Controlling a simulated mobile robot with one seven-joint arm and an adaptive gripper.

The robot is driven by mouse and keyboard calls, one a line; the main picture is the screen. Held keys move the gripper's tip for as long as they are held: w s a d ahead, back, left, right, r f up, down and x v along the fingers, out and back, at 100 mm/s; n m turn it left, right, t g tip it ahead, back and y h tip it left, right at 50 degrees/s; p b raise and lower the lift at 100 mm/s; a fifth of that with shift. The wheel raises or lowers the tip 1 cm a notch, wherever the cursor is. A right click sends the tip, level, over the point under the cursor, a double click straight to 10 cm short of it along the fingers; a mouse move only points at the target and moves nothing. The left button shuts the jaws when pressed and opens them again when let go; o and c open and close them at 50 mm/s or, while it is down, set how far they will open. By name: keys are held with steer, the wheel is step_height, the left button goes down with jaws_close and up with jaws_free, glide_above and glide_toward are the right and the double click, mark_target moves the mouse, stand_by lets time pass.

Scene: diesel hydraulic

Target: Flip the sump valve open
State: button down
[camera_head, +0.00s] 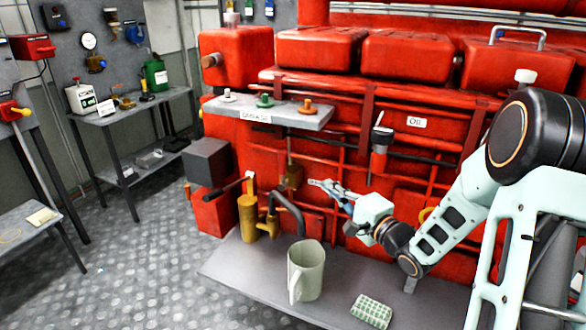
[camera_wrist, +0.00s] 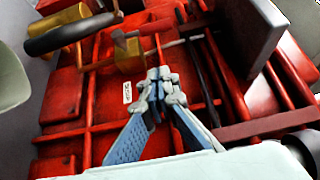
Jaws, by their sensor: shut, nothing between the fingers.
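A brass valve body (camera_head: 290,176), which looks like the sump valve, sits low on the red engine front with a thin stem rising from it. In the wrist view the brass block (camera_wrist: 128,55) is just ahead and left of my fingertips, with a thin reddish bar near it. My gripper (camera_head: 318,184) reaches left along the engine, to the right of the valve, and looks apart from it. In the wrist view my gripper (camera_wrist: 160,76) has its fingers together and empty. A small white label (camera_wrist: 126,92) lies beside the fingers, its text unreadable.
A brass hand pump (camera_head: 248,215) with a dark curved spout (camera_head: 288,208) stands close by. A grey-green mug (camera_head: 305,270) and checked cloth (camera_head: 371,311) rest on the grey bench (camera_head: 262,280). A grey shelf (camera_head: 310,118) with small parts overhangs the valve.

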mark_target(285, 167)
steer(key=s+a+b+x, duration=0.1)
steer(key=a+x, duration=0.1)
steer(key=x, duration=1)
steer(key=shift+a, duration=0.35)
steer(key=shift+r, duration=0.15)
steer(key=shift+w+a+r+g+p, duration=0.15)
steer(key=shift+a+g+p, duration=0.15)
steer(key=shift+p, duration=0.5)
